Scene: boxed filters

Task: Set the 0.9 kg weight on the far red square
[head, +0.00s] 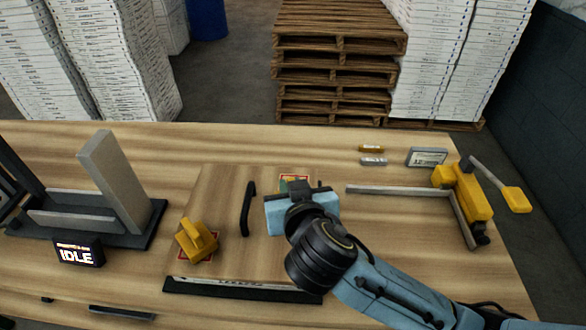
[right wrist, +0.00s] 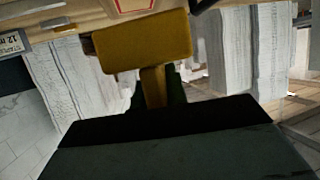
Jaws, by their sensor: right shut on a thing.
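My right gripper (head: 300,190) is over the far part of the wooden panel, shut on a yellow weight (right wrist: 142,55), whose wide block and narrower stem show in the right wrist view. In the head view my gripper hides this weight. The far red square (head: 294,177) shows just behind the gripper, partly covered; a red-bordered square (right wrist: 132,4) also shows at the top edge of the right wrist view. I cannot tell whether the held weight touches the surface. Another yellow weight (head: 197,240) stands on the near red square (head: 183,256). No mass marking is readable. My left gripper is out of view.
A black handle (head: 248,208) lies on the panel (head: 222,190) between the squares. A grey fixture with an IDLE display (head: 77,252) stands left.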

